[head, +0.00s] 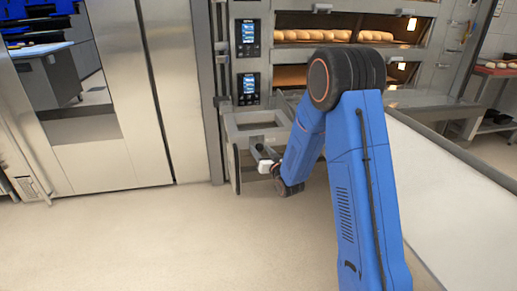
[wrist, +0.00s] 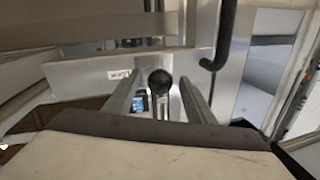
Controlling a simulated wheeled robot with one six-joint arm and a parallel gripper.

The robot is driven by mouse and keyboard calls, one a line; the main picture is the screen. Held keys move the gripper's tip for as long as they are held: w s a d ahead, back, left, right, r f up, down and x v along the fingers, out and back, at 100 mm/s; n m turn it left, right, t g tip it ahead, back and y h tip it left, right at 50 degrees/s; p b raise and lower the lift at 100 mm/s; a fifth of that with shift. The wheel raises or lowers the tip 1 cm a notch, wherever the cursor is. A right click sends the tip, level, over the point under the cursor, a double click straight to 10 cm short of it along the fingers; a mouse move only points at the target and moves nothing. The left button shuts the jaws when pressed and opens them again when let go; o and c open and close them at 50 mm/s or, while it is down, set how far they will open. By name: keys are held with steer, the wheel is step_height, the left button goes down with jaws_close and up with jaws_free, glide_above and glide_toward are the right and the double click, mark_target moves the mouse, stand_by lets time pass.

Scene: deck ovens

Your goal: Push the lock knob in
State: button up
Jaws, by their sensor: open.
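The lock knob (wrist: 160,82) appears in the wrist view as a round black ball on a thin stem. It lies between the two grey fingers of my gripper (wrist: 162,76), with a gap on each side in the picture. I cannot tell its depth relative to the fingertips. My gripper is open and holds nothing. In the head view my gripper (head: 264,161) is low, beside the grey loader frame (head: 232,130) in front of the ovens.
Deck ovens with loaves (head: 310,36) stand behind my arm. Control screens (head: 248,88) are at their left. A steel door panel (head: 175,90) stands at the left. A long pale surface (head: 440,190) runs along the right. The floor (head: 150,240) at front left is clear.

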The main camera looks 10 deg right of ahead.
steer(key=shift+w, duration=0.1)
steer(key=shift+c, duration=0.5)
jaws_close()
steer(key=shift+w, duration=1.1)
steer(key=shift+w+r, duration=0.1)
steer(key=shift+w, duration=0.1)
steer(key=shift+o, duration=0.5)
jaws_free()
